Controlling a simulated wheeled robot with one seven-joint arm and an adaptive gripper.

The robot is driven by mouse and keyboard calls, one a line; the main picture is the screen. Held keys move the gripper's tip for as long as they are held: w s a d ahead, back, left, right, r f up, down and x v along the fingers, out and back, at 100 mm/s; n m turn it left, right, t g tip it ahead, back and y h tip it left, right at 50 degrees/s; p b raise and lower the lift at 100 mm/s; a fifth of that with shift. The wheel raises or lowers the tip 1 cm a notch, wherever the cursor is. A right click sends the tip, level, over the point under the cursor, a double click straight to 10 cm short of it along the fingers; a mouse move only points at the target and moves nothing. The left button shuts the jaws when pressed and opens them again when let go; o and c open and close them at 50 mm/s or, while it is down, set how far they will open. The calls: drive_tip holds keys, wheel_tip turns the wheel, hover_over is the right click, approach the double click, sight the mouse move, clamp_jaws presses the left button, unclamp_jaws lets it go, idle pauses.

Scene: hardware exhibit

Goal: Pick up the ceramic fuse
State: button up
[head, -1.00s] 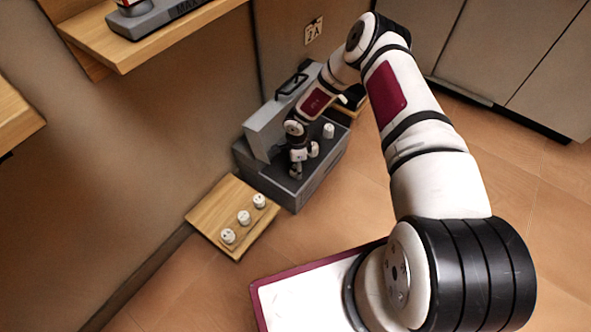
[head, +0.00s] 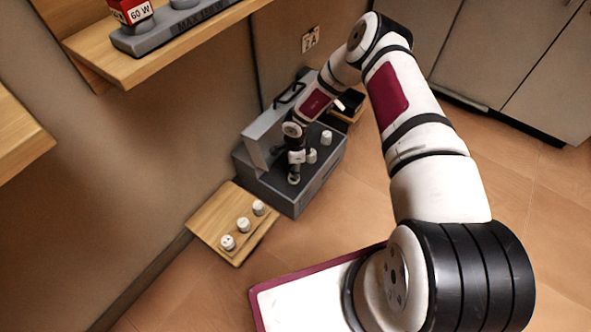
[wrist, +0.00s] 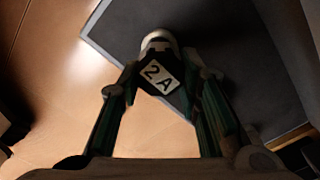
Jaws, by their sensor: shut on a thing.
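The ceramic fuse (wrist: 158,40) shows in the wrist view between my fingertips, with a white rounded end and a dark label face reading "2 A". My gripper (wrist: 160,68) is shut on it, one finger on each side. In the head view my gripper (head: 294,174) points down over the top of the grey case (head: 302,205). The fuse is too small and covered there to make out clearly. I cannot tell whether it is clear of the case top.
Two white fuses (head: 326,138) stand on the case to the right of my gripper, one very close. The case's raised lid (head: 262,143) is to the left. A wooden board (head: 213,226) holds three white pieces (head: 243,224).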

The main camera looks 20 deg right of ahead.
drive_tip(key=s+r+p, duration=0.2)
drive_tip(key=s+p, duration=0.2)
drive_tip(key=s, duration=1.2)
drive_tip(key=shift+d+p, duration=0.2)
drive_tip(key=shift+p, duration=0.15)
